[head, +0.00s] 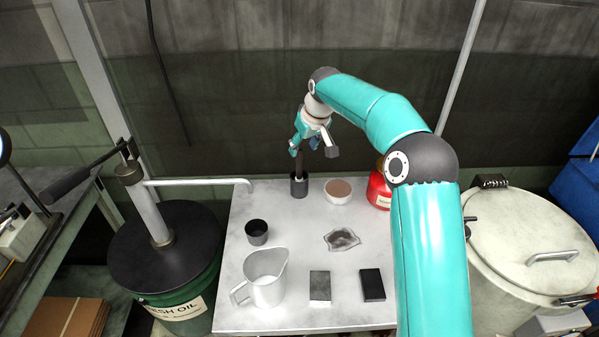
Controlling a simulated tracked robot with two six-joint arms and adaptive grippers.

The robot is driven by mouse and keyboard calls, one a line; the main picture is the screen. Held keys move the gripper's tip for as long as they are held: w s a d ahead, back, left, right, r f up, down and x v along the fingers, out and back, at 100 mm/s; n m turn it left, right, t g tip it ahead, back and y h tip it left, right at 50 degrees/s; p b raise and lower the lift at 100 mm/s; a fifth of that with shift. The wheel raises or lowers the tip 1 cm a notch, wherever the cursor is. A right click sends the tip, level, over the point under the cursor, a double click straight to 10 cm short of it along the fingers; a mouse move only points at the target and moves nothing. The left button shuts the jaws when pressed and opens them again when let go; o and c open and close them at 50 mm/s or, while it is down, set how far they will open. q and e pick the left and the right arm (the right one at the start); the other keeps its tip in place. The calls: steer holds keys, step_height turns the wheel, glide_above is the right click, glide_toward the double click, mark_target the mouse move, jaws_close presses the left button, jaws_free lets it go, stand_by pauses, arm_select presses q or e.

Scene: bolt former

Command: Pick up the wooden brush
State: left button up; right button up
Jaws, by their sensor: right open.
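A dark, narrow upright piece (299,163), which looks like the handle of the wooden brush, stands up out of a dark cylindrical holder (299,188) at the back of the white table. Its lower part is hidden inside the holder. My right gripper (314,149) is open above the holder, with its fingers close around or beside the top of the handle. I cannot tell whether they touch it. My left gripper is not in view.
A green oil drum (185,307) stands left.

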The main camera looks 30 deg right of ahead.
mark_target(299, 163)
steer(key=x, duration=0.3)
steer(key=shift+w+f, duration=0.1)
steer(key=shift+f, duration=0.25)
steer(key=shift+p+x, duration=1)
steer(key=shift+x, duration=1.75)
jaws_close()
